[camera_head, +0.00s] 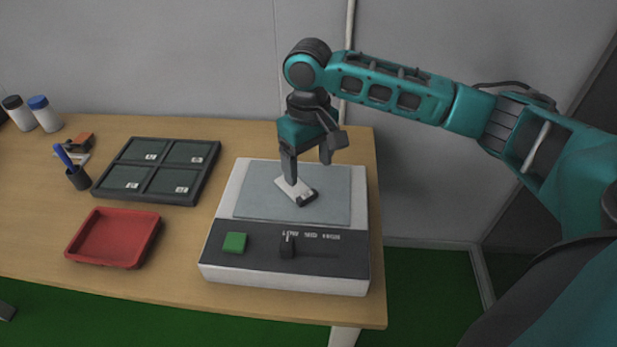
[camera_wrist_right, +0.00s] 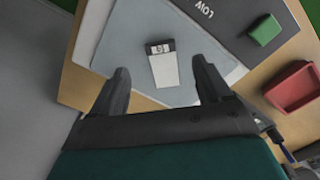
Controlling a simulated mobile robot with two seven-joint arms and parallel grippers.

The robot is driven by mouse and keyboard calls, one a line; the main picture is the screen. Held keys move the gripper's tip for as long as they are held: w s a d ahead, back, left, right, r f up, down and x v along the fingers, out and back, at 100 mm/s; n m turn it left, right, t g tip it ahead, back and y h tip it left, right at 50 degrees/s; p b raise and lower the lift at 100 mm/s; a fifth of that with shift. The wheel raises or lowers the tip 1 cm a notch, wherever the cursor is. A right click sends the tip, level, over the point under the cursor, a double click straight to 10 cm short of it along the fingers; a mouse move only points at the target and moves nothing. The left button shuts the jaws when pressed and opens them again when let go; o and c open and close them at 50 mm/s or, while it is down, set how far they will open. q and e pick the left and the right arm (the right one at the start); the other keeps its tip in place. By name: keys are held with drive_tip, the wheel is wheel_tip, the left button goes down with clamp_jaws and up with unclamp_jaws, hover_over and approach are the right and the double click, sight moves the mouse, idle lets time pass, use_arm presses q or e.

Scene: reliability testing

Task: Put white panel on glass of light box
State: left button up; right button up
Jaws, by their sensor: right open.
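The white panel (camera_head: 294,188) is a small white piece with a dark end. It lies on the grey-blue glass (camera_head: 255,190) of the light box (camera_head: 215,275), near the middle. The panel also shows in the right wrist view (camera_wrist_right: 164,68), flat on the glass. My right gripper (camera_head: 307,172) is open just above the panel, with its fingers pointing down. In the right wrist view the two fingers (camera_wrist_right: 163,80) stand apart on either side of the panel and do not touch it. My left gripper is not clearly in view.
The light box front has a green button (camera_head: 235,242) and a dark slider knob (camera_head: 287,246). Left of it are an empty red tray (camera_head: 112,238) and a dark four-compartment tray (camera_head: 157,168).

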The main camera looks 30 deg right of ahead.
wheel_tip(320, 180, up, 4)
idle(0.7)
